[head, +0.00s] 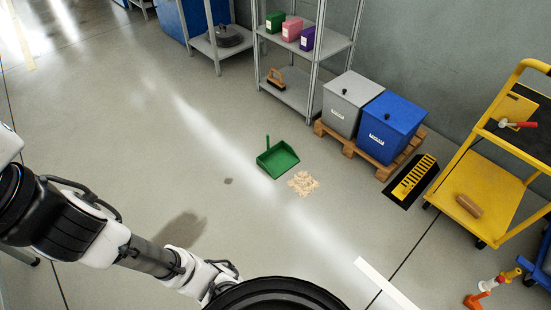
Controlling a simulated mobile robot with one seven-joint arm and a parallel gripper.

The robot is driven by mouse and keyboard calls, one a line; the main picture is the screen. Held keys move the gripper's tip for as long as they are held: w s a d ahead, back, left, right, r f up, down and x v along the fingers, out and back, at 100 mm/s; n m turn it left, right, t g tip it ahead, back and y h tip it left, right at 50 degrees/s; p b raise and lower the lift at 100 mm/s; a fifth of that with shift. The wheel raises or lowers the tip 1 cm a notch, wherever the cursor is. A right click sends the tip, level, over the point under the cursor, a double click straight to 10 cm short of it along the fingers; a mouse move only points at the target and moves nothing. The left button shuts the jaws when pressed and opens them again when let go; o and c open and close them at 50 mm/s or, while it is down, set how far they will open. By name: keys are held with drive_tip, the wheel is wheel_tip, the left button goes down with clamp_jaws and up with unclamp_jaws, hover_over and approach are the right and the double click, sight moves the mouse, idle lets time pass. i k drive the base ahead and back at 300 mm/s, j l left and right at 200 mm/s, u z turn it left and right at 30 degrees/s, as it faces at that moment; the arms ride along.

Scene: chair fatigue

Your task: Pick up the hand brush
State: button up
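The hand brush (275,78) rests on the bottom shelf of the grey metal rack, at the upper middle of the head view. It has an orange-brown handle side up and dark bristles below. My arm comes in from the left edge and runs down to the bottom of the view, far from the brush. My gripper's fingers are not visible; the end of the arm runs behind a black round part at the bottom edge.
The rack (312,75) holds several coloured boxes above. A green dustpan (278,158) and a tan debris pile (302,183) lie on the floor. Grey (350,100) and blue bins (390,125) stand on a wooden pallet (345,143). A yellow cart (490,190) stands right. The left floor is mostly clear.

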sight(280, 84)
drive_tip(key=i+j+u, duration=0.3)
drive_tip(key=i, duration=0.15)
drive_tip(key=i+j+u, duration=0.1)
drive_tip(key=i+u, duration=0.5)
drive_tip(key=i, duration=0.4)
drive_tip(key=i+u, duration=0.25)
drive_tip(key=i, duration=0.4)
drive_tip(key=i+u, duration=0.1)
drive_tip(key=i, duration=1.15)
drive_tip(key=i+z, duration=0.4)
drive_tip(key=i+j+z, duration=0.15)
drive_tip(key=i+z, duration=0.25)
drive_tip(key=i, duration=0.2)
drive_tip(key=i+z, duration=0.2)
drive_tip(key=z, duration=0.2)
drive_tip(key=i+z, duration=0.2)
drive_tip(key=z, duration=0.2)
drive_tip(key=i+j+z, duration=0.1)
drive_tip(key=z, duration=0.3)
drive_tip(key=i+z, duration=0.2)
drive_tip(key=z, duration=0.2)
drive_tip(key=i+j+z, duration=0.1)
drive_tip(key=z, duration=0.35)
drive_tip(key=i+j+z, duration=0.15)
drive_tip(key=z, duration=0.25)
drive_tip(key=i, duration=0.1)
